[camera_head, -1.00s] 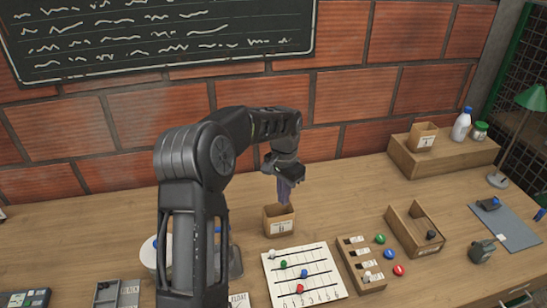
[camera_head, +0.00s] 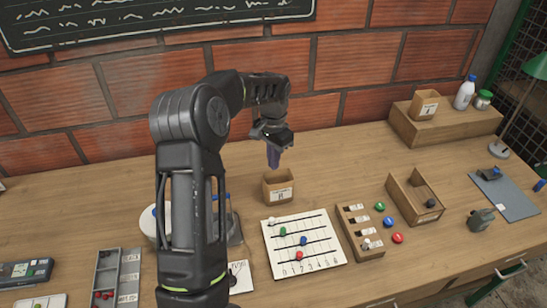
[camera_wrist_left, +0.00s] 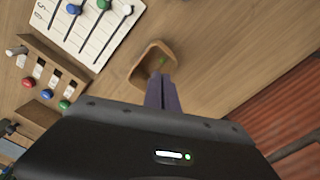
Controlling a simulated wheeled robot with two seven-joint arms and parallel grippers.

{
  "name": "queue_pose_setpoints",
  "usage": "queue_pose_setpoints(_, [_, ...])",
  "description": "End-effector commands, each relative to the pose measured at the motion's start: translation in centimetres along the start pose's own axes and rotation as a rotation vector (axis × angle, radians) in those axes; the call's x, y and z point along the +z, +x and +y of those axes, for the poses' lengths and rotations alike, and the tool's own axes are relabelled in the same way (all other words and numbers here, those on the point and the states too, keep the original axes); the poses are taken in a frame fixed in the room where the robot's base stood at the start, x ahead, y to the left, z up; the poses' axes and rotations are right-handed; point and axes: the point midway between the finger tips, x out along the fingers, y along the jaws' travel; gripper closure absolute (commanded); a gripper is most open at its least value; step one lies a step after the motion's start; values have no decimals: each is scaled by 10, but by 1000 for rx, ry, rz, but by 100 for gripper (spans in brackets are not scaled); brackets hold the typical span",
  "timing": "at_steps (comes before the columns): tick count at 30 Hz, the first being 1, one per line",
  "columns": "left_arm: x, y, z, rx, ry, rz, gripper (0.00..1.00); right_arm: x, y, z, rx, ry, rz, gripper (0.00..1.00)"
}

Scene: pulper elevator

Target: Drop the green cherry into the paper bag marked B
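The green cherry (camera_wrist_left: 161,62) shows as a small green spot at the left fingertips in the left wrist view. A brown paper bag (camera_head: 279,188) stands open on the table; its label is too small to read. It also shows in the left wrist view (camera_wrist_left: 137,67). My left gripper (camera_head: 273,165) points down just above the bag, its purple fingers close together. In the left wrist view the fingertips (camera_wrist_left: 158,76) lie over the bag's opening, and they look shut on the cherry. My right gripper is not in view.
Another paper bag (camera_head: 424,104) stands on a wooden step (camera_head: 445,130) at the back right. A white lined board (camera_head: 322,252), a slotted wooden rack (camera_head: 359,232), coloured round pieces and an open wooden box (camera_head: 404,206) lie in front and to the right.

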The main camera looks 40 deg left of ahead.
Motion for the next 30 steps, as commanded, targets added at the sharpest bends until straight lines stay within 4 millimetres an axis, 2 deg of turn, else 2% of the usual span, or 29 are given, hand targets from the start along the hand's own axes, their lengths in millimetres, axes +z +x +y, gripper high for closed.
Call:
queue_pose_setpoints(1, [0, 11, 0, 0, 0, -1, 100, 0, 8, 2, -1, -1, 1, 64])
queue_pose_setpoints(6, [0, 24, 0, 0, -1, -1, 100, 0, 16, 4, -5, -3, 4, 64])
queue_pose_setpoints(17, [0, 27, 0, 0, 0, 0, 100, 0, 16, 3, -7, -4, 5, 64])
queue_pose_setpoints(27, [0, 27, 0, 0, 0, 0, 74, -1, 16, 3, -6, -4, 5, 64])
queue_pose_setpoints(30, [0, 27, 0, 0, 0, 0, 74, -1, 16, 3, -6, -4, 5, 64])
